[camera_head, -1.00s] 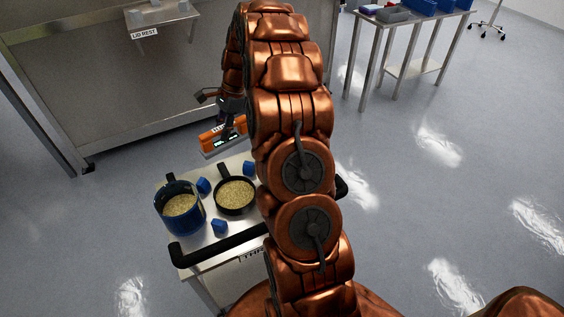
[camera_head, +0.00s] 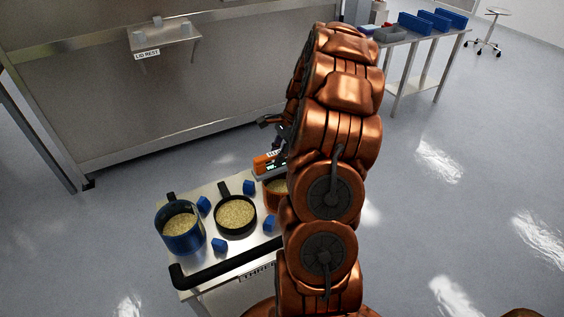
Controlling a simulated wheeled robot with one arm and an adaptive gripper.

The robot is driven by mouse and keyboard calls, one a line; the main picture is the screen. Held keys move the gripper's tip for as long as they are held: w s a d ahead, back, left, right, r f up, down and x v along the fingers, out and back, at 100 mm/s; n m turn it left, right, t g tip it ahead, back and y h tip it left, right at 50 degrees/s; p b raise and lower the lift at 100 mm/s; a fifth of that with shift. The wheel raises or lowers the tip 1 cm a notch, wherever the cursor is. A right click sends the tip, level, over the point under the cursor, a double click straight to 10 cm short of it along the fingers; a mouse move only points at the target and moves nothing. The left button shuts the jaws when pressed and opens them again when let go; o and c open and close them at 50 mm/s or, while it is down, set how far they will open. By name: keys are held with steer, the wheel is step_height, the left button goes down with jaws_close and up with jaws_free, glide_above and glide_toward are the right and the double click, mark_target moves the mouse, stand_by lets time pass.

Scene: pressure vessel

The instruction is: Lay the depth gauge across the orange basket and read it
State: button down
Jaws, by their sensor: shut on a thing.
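The depth gauge (camera_head: 264,166) is an orange and grey bar with a small lit display; its reading is too small to make out. My gripper (camera_head: 281,150), dark and partly hidden by my arm, is shut on the gauge. The orange basket (camera_head: 270,197) holds pale grains and stands on the right of the cart top. The gauge appears over the basket's far rim; I cannot tell whether they touch. My arm hides the right part of both.
The cart (camera_head: 205,265) also carries a blue basket (camera_head: 180,240) and a black basket (camera_head: 235,230), both with pale grains, and several small blue blocks (camera_head: 219,245). A lid rest shelf (camera_head: 165,42) is on the steel wall behind. A side table (camera_head: 412,38) stands back right.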

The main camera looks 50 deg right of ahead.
steer(key=shift+s+d, duration=0.4)
steer(key=shift+s, duration=0.1)
steer(key=shift+f+p, duration=0.5)
steer(key=shift+f, duration=1.3)
steer(key=c, duration=1)
jaws_free()
steer(key=shift+r, duration=0.1)
